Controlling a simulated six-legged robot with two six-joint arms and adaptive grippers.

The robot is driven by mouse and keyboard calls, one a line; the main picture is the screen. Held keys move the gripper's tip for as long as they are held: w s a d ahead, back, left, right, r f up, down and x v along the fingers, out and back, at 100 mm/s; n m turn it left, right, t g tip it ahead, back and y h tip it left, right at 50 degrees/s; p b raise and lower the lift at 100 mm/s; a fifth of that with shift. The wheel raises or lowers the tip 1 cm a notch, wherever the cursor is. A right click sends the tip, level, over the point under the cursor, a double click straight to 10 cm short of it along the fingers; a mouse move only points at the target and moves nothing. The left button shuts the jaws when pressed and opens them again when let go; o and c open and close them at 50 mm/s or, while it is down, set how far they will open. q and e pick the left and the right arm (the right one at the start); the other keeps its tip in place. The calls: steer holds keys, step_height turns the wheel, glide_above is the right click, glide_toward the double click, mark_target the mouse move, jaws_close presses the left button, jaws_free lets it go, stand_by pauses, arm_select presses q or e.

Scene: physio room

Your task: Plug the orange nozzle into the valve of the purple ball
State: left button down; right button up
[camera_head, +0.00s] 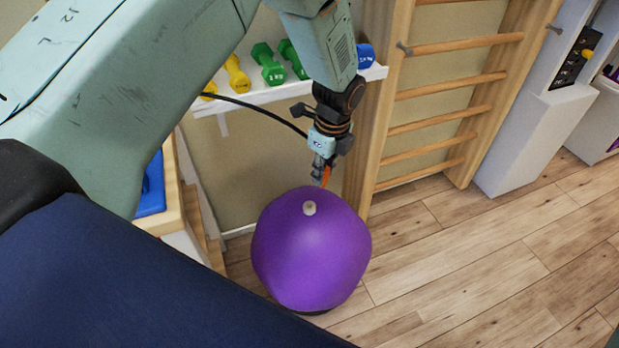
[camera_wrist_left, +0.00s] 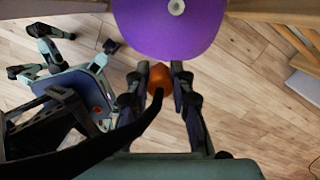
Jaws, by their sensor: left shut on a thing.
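The purple ball (camera_head: 312,255) rests low near the wall bars in the head view, with its pale valve (camera_head: 309,208) facing up. In the left wrist view the purple ball (camera_wrist_left: 170,28) is at the top, with the valve (camera_wrist_left: 176,7) near the top edge. My left gripper (camera_head: 322,176) is just behind the ball's top, apart from the valve. It is shut on the orange nozzle (camera_head: 326,176), which also shows between the fingers in the left wrist view (camera_wrist_left: 159,80). A black hose runs from the nozzle. Whether the nozzle touches the ball cannot be told. My right gripper is not in view.
A white shelf (camera_head: 283,91) with yellow, green and blue dumbbells is on the wall behind. Wooden wall bars (camera_head: 440,88) stand right of my left gripper. A white cabinet (camera_head: 527,135) is farther right. The wooden floor (camera_head: 480,265) is clear at right.

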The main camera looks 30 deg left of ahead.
arm_select(q)
steer(key=w+a+f+m+b, duration=0.2)
steer(key=f+m+b, duration=0.1)
steer(key=f, duration=0.2)
steer(key=w+a+f+m+b, duration=0.1)
steer(key=a+f+m+b, duration=0.1)
steer(key=f, duration=0.3)
steer(key=w+a+f+m+b, duration=0.2)
steer(key=f+m+b, duration=0.2)
steer(key=f, duration=0.2)
steer(key=shift+w+a+t+h+b, duration=0.1)
steer(key=shift+w+t+h+b, duration=0.2)
steer(key=shift+h+b, duration=0.1)
steer(key=shift+f, duration=0.1)
steer(key=shift+f+m+b, duration=0.3)
steer(key=shift+f+b, duration=0.75)
steer(key=shift+f, duration=0.4)
stand_by(1.3)
steer(key=c, duration=1.1)
jaws_free()
steer(key=shift+o, duration=0.3)
